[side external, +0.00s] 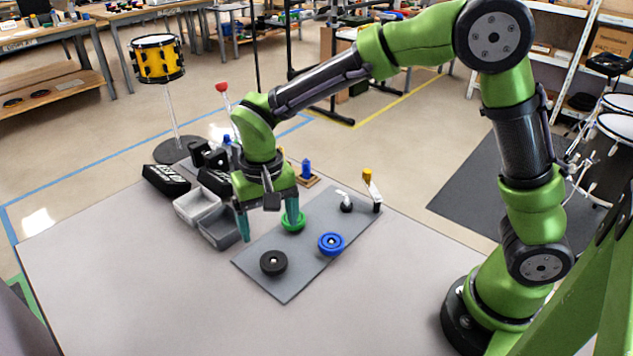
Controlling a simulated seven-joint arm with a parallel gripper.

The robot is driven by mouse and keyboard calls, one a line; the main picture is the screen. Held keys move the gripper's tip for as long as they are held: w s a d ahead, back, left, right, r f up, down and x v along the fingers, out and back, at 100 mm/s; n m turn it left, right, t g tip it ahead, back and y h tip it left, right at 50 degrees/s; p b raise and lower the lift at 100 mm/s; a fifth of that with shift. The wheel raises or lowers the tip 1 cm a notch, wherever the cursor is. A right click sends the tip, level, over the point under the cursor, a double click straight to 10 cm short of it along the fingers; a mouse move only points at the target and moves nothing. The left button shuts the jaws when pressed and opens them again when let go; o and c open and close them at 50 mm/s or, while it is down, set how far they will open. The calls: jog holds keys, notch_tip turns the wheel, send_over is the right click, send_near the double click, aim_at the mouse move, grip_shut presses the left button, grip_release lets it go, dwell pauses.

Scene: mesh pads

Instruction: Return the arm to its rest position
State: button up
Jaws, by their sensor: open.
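My gripper (268,230) hangs down from my green arm, over the left part of a grey mat (300,270). Its two teal fingers are spread wide apart, with nothing visible held between them. A green disc (292,222) lies on the mat close by the right finger; I cannot tell whether they touch. A blue disc (331,243) lies to the right of it, and a black disc (273,263) lies nearer the front.
Two open grey bins (196,207) and black boxes (166,180) stand left of the mat. The front of the table (150,290) is clear.

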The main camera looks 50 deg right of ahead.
notch_tip(320, 180, up, 7)
jog(key=s+d+r+t+y, duration=0.1)
jog(key=s+d+r+t, duration=0.2)
jog(key=s+d, duration=0.3)
jog(key=s+d+r+t+y, duration=0.1)
jog(key=s+d+r+t, duration=0.1)
jog(key=s+d+t, duration=0.2)
jog(key=s+d, duration=0.2)
jog(key=s, duration=0.2)
jog(key=shift+s+d+r+n, duration=0.3)
jog(key=shift+s+d+r, duration=0.1)
